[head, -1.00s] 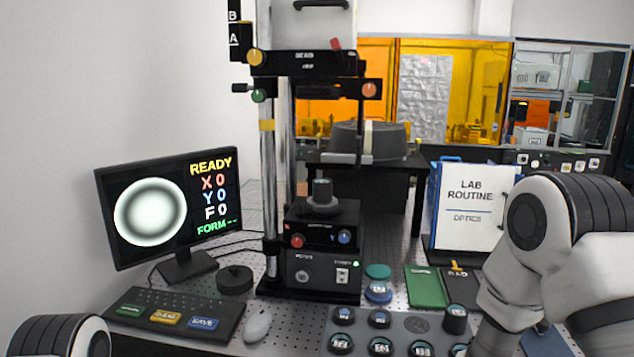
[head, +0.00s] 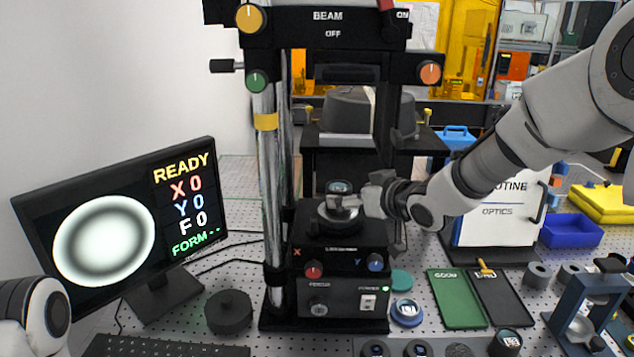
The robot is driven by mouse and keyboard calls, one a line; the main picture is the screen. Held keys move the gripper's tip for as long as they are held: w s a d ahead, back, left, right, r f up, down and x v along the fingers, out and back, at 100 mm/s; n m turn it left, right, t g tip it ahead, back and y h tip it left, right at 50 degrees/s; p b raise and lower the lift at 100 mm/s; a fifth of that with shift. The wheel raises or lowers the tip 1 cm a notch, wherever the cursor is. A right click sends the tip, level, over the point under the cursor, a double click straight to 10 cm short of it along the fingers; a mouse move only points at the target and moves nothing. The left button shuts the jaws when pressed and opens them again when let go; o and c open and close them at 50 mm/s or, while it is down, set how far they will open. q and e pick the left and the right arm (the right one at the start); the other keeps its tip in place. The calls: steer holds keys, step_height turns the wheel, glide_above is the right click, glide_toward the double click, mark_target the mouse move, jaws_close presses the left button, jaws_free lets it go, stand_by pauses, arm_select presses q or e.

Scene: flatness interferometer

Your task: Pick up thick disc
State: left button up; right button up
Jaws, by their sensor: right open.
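A dark disc with a pale-marked top (head: 340,187) stands on the round metal seat (head: 336,222) of the interferometer's stage. My right gripper (head: 346,203) reaches in from the right at this disc; it is open, and its fingers hide part of the disc's side. I cannot tell whether they touch it. Another tall dark disc (head: 508,343) stands at the bottom right, on the front tray. I cannot tell which one is the thick disc. My left gripper is out of view; only part of my left arm shows at the lower left.
The monitor (head: 112,225) reads READY. A black round block (head: 229,312) and the keyboard (head: 165,347) lie at the left. A chrome column (head: 268,190) stands left of the stage. Green (head: 456,298) and black (head: 499,297) trays lie at the right, near a blue bin (head: 570,230).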

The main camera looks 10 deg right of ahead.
mark_target(339, 194)
steer(key=p+x, duration=0.2)
steer(key=shift+r+p, duration=0.1)
steer(key=shift+p, duration=0.3)
steer(key=x, duration=0.3)
steer(key=shift+w+a+f, duration=0.1)
steer(key=shift+w+f, duration=0.15)
steer(key=shift+f, duration=0.05)
steer(key=shift+w+a+f, duration=0.1)
steer(key=shift+w+f, duration=0.1)
steer(key=shift+w, duration=0.05)
steer(key=shift+s, duration=0.1)
steer(key=shift+s+d+r, duration=0.25)
steer(key=shift+s+r, duration=0.05)
steer(key=shift+s, duration=0.15)
steer(key=c, duration=1.5)
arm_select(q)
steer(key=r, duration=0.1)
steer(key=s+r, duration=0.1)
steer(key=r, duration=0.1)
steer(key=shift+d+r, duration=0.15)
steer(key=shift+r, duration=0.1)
arm_select(e)
steer(key=shift+w+a, duration=0.1)
steer(key=shift+w, duration=0.05)
